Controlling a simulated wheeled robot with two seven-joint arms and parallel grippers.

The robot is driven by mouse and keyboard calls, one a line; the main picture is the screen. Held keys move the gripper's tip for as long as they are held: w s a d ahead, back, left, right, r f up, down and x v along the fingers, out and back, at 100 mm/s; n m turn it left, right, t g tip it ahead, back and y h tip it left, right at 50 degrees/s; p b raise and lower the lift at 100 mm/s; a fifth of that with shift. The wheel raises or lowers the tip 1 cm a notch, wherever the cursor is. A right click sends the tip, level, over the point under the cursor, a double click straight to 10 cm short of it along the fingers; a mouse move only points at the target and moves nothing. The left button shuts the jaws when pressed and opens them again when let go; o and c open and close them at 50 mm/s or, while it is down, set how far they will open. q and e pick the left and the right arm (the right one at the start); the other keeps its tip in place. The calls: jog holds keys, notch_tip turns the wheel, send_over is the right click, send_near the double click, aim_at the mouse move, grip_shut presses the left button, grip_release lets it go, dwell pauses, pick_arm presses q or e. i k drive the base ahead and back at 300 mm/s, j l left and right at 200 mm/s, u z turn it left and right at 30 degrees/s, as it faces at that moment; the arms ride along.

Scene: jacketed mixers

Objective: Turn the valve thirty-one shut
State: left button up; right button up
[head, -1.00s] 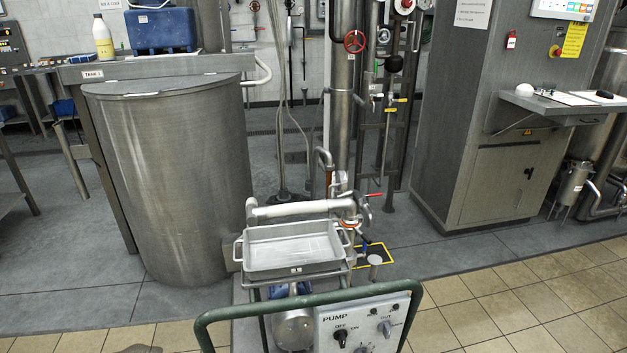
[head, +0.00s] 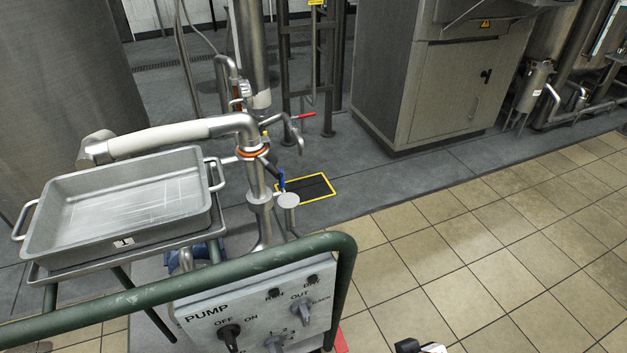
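I can read no number thirty-one on any valve. A valve with a red lever (head: 306,115) sits on pipework behind the pump cart, its lever pointing right. A valve with a blue lever (head: 281,180) sits lower on the cart's upright pipe (head: 254,180), its lever roughly upright. Which of them is valve thirty-one I cannot tell. A black and white part (head: 420,347), which looks like the tip of my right arm, shows at the bottom edge, apart from both valves; its fingers cannot be made out. My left gripper is not in view.
The pump cart has a green rail (head: 190,285), a control panel (head: 255,310) with knobs, and a grey tray (head: 125,205) on its left. A large steel tank (head: 60,90) stands behind left, a grey cabinet (head: 450,90) behind right. The tiled floor (head: 480,260) at right is clear.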

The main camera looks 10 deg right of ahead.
aim_at(281, 182)
jog(key=l+u, duration=0.15)
jog(key=l, duration=1.2)
jog(key=i+l+u, duration=0.1)
jog(key=l, duration=0.25)
jog(key=i+l+u, duration=0.15)
jog(key=l, duration=0.25)
jog(key=i+l+u, duration=0.1)
jog(key=i+l, duration=0.15)
jog(key=l, duration=0.15)
jog(key=i+l, duration=0.2)
jog(key=i+l+u, duration=0.15)
jog(key=i, duration=0.3)
